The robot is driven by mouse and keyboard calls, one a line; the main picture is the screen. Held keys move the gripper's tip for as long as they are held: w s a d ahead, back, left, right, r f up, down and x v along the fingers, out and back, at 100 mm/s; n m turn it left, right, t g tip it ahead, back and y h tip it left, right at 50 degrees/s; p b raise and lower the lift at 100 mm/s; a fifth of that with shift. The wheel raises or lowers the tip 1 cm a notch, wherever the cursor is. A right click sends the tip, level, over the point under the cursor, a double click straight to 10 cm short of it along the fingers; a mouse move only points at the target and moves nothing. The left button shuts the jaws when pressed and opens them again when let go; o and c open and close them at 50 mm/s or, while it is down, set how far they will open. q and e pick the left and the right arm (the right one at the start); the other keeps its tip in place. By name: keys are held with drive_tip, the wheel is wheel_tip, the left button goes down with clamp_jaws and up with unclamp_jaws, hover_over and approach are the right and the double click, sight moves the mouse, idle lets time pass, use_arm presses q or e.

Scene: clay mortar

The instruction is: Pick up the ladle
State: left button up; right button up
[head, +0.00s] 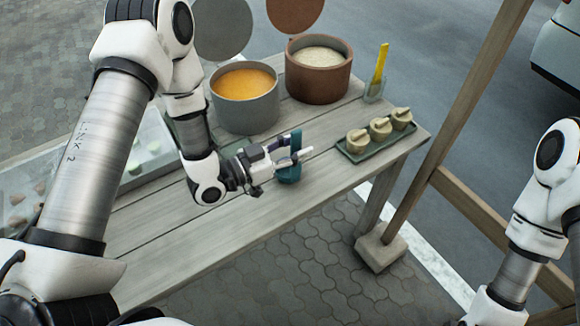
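No ladle can be made out for certain. A yellow handle-like piece (380,64) stands upright in a small clear glass (374,90) at the table's far right; its lower end is hard to make out. My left gripper (295,150) is low over the table's front part, at a teal upright object (290,173). The fingers overlap this object, and I cannot tell whether they grip it or are only around it. My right arm shows at the right edge, but its gripper is out of view.
On the wooden table (335,187) stand a grey pot (246,114) of orange contents and a brown pot (318,84) of pale grain. A green tray (352,154) holds three small lidded pots (380,128). A slanted wooden post (455,120) rises right of the table.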

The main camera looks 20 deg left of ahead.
use_arm(q)
drive_tip(key=shift+w+f, duration=0.15)
drive_tip(key=shift+w, duration=0.05)
drive_tip(key=shift+a, duration=0.1)
clamp_jaws()
